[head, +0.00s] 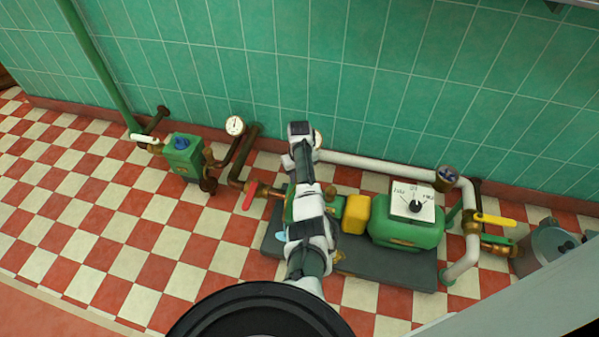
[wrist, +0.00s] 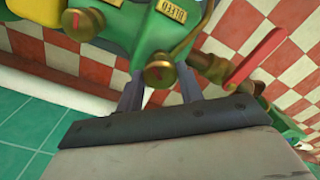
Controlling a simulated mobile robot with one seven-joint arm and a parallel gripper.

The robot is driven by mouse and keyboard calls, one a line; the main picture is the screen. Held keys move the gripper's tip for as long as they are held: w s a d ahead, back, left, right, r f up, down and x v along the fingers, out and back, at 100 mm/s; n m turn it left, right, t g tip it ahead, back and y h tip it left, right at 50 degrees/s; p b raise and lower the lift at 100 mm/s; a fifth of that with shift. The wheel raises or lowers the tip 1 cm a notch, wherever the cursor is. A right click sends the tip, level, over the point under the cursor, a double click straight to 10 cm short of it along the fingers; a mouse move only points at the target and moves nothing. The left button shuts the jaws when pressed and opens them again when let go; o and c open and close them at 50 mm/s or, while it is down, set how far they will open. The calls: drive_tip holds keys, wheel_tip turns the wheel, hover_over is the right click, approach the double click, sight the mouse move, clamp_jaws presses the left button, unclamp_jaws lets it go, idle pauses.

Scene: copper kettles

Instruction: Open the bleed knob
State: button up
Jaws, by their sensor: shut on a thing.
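In the wrist view, a round brass knob (wrist: 158,72) with a red mark sits on the green pump body, just below a small brass label plate (wrist: 172,13) whose lettering is partly legible. The fingers of my gripper (wrist: 159,88) stand on either side of this knob, shut on it. A second brass knob (wrist: 80,22) with a red mark sits to the upper left, apart from the fingers. In the head view, my arm covers this part of the green pump (head: 335,206), so the knob and fingertips are hidden there.
A red lever handle shows in the wrist view (wrist: 256,58) and in the head view (head: 250,195). A yellow coupling (head: 356,214), green motor (head: 408,232) with a dial box, white pipe (head: 375,162) and yellow lever (head: 496,220) lie to the right. Checkered floor (head: 165,265) is clear at left.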

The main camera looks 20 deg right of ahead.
drive_tip(key=n, duration=0.3)
drive_tip(key=shift+n+p, duration=0.3)
drive_tip(key=shift+p, duration=0.1)
drive_tip(key=shift+n, duration=1.8)
drive_tip(key=o, duration=1)
wheel_tip(320, 180, up, 14)
drive_tip(key=p, duration=0.3)
